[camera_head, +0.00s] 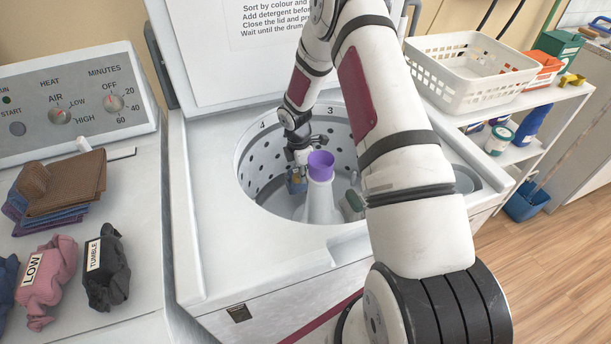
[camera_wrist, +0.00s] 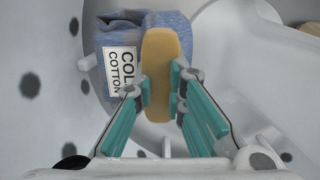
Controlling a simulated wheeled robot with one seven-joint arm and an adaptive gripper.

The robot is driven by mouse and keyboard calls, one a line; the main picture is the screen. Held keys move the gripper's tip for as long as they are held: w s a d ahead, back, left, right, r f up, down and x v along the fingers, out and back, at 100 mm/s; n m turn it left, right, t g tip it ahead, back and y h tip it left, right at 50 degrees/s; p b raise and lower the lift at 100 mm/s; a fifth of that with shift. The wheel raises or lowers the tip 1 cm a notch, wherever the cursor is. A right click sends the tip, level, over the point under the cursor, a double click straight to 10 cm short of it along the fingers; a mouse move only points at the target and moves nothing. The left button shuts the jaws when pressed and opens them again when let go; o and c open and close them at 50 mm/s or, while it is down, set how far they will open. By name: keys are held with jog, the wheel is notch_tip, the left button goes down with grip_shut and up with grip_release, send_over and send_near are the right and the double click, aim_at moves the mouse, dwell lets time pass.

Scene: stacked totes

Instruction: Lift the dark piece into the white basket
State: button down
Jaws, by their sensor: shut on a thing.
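My gripper (camera_wrist: 160,88) is down inside the round white drum (camera_head: 245,165). Its teal fingers are shut on a tan, rounded piece (camera_wrist: 160,50). A blue cloth bundle (camera_wrist: 112,35) with a white label reading "COL… COTTON" lies against or just behind the tan piece; I cannot tell whether they are joined. In the head view the blue bundle (camera_head: 297,187) shows below my gripper (camera_head: 300,163). The white basket (camera_head: 453,92) stands on a shelf at the upper right, apart from my gripper. A black bundle (camera_head: 118,272) labelled "TUMBLE" lies on the left machine.
A white post with a purple top (camera_head: 321,163) rises in the drum beside my gripper. A greenish item (camera_head: 353,203) lies right of it. The drum rim surrounds my gripper. Folded cloths (camera_head: 65,185) and a pink bundle (camera_head: 47,275) sit left.

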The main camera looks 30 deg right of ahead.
notch_tip(320, 180, up, 8)
jog(key=s+p, duration=0.1)
jog(key=p, duration=0.2)
jog(key=shift+f+p, duration=0.15)
jog(key=shift+p, duration=0.2)
dwell(0.6)
jog(key=shift+s, duration=0.1)
